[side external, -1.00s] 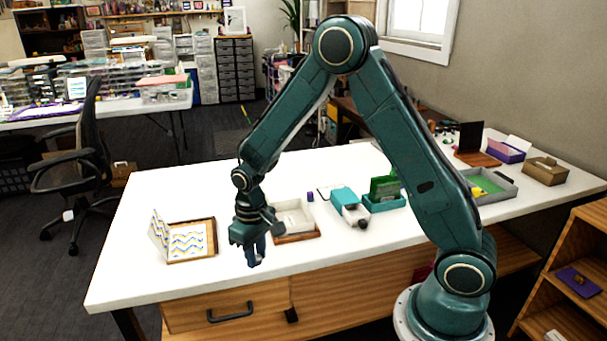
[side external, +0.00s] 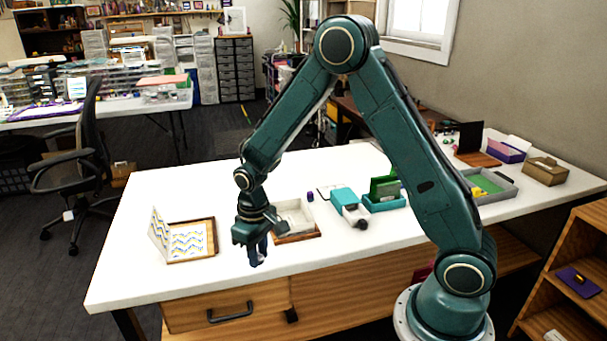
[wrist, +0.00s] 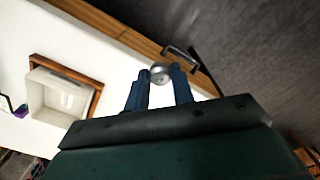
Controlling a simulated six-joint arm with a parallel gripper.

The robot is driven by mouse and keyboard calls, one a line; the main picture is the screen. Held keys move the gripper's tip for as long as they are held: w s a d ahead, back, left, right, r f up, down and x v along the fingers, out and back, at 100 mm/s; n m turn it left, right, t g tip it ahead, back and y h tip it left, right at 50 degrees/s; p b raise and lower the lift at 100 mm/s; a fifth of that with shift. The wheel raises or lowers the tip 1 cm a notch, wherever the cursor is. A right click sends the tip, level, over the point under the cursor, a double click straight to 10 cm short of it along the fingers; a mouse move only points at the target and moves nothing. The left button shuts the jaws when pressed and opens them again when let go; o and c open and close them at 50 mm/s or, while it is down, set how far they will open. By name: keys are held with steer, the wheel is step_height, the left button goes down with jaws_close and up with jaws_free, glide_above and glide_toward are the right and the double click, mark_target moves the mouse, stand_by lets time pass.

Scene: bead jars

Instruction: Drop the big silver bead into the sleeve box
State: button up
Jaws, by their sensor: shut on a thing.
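The big silver bead (wrist: 160,73) is round and shiny, held between the tips of my two blue fingers in the wrist view. My gripper (wrist: 160,76) is shut on it. The sleeve box (side external: 345,198) is a teal sleeve with a pale inner drawer sticking out toward the front. It sits well to the right of my gripper. A dark round thing (side external: 361,223) is at the drawer's front end.
A white tray on a wooden base (side external: 293,215) stands between my gripper and the sleeve box, with a small purple cylinder (side external: 310,196) behind it. A patterned open box (side external: 190,240) lies to the left. A teal box (side external: 385,201) stands right of the sleeve box.

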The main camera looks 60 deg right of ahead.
steer(key=d+r, duration=0.1)
steer(key=d, duration=0.6)
steer(key=d+r, duration=0.1)
steer(key=d, duration=0.5)
steer(key=d+r, duration=0.1)
steer(key=d, duration=0.6)
steer(key=shift+s+d+r, duration=0.3)
steer(key=shift+r, duration=0.1)
steer(key=s+d+r, duration=0.2)
steer(key=s+d, duration=0.3)
steer(key=d, duration=0.3)
steer(key=s+d+r, duration=0.2)
steer(key=s+d, duration=0.3)
steer(key=d, duration=0.4)
steer(key=shift+s+d, duration=0.15)
steer(key=shift+d, duration=0.05)
steer(key=shift+f, duration=2.95)
